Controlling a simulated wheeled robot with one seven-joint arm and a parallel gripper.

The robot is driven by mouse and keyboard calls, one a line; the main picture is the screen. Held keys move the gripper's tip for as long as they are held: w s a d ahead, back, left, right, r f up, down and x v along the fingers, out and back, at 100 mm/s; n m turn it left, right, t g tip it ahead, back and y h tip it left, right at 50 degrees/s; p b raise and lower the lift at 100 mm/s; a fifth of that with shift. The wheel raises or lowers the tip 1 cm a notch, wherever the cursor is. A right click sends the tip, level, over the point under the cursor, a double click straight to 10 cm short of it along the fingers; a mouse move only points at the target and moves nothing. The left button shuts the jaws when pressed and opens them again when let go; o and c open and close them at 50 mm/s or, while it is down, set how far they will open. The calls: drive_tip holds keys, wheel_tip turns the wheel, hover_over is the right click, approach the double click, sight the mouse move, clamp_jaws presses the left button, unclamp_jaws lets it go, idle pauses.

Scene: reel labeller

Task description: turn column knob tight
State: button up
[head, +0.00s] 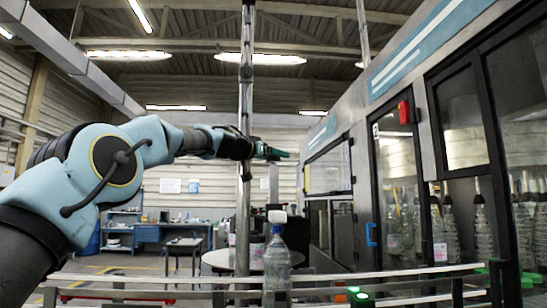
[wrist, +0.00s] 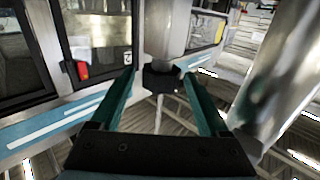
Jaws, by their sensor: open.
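The knob (wrist: 162,80) is a dark, blocky piece at the end of a round grey metal column (wrist: 165,30) in the wrist view. My gripper (wrist: 160,77) has its two teal fingers spread, one on each side of the knob, with a small gap showing at each side. In the head view my gripper (head: 272,152) is at the end of the outstretched arm, above a short grey post (head: 273,184) that looks like the same column. The knob cannot be made out there. How deep the fingers reach around the knob is unclear.
A tall metal pole (head: 246,60) stands close to my wrist and fills the right of the wrist view (wrist: 285,85). The glazed machine cabinet (head: 400,180) is at the right. A clear bottle (head: 277,262) stands by the conveyor rails (head: 150,280) in front.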

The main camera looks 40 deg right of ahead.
drive_tip(key=s+a+b, duration=0.1)
drive_tip(key=a+b, duration=0.7)
drive_tip(key=a, duration=0.2)
drive_tip(key=shift+s+a, duration=0.35)
